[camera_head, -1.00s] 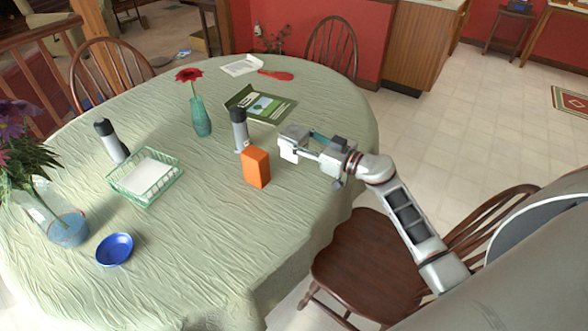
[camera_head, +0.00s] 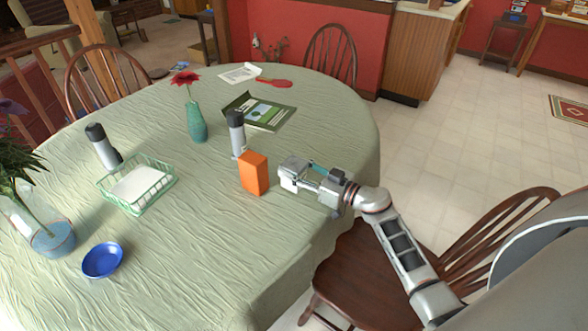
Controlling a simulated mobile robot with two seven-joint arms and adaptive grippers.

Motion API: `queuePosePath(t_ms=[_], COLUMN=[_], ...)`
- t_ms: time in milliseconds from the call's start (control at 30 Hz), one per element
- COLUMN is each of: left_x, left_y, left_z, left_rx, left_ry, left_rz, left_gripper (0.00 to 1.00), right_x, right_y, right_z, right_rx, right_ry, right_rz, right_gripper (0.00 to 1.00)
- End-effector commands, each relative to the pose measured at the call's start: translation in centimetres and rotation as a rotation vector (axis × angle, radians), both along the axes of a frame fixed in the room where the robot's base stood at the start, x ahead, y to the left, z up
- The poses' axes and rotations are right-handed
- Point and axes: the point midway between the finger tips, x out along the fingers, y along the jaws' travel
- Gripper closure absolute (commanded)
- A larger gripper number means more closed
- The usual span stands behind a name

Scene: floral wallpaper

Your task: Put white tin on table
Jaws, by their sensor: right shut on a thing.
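The white tin (camera_head: 290,174) is a small pale block at the fingertips of my right gripper (camera_head: 300,177), just right of the orange box. My right gripper is shut on it, its arm reaching in from the right over the table's right side. The fingers partly hide the tin. The tin is low, close to the tablecloth; I cannot tell whether it touches. The table (camera_head: 215,235) is oval with a pale green cloth. My left gripper is not in view.
The orange box (camera_head: 253,174) stands close left of the tin, with a grey-black bottle (camera_head: 237,134) behind it. A green basket (camera_head: 165,185), blue bowl (camera_head: 102,260) and teal vase (camera_head: 196,122) stand further left. The table's front is clear. A wooden chair (camera_head: 365,272) is below my right arm.

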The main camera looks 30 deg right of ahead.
Motion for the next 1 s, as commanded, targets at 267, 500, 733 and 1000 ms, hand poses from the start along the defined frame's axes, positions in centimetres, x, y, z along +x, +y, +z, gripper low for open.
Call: queuePosePath(t_ms=[267, 500, 733, 1000], left_x=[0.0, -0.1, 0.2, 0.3], left_y=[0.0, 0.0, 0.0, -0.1], left_z=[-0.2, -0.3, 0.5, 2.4], left_rx=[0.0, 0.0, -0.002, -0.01], left_ry=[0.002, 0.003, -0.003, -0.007], left_rz=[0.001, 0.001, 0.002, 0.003], left_gripper=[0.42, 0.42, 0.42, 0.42], right_x=[0.0, 0.0, -0.9, -4.7], right_y=[0.0, 0.0, -0.5, -2.8], right_z=[-0.3, -0.3, 0.2, 0.3], right_rx=[-0.001, -0.001, -0.002, -0.002], right_ry=[-0.001, 0.001, 0.003, 0.001], right_rz=[0.0, 0.0, 0.0, -0.001], right_gripper=[0.42, 0.42, 0.42, 0.42])
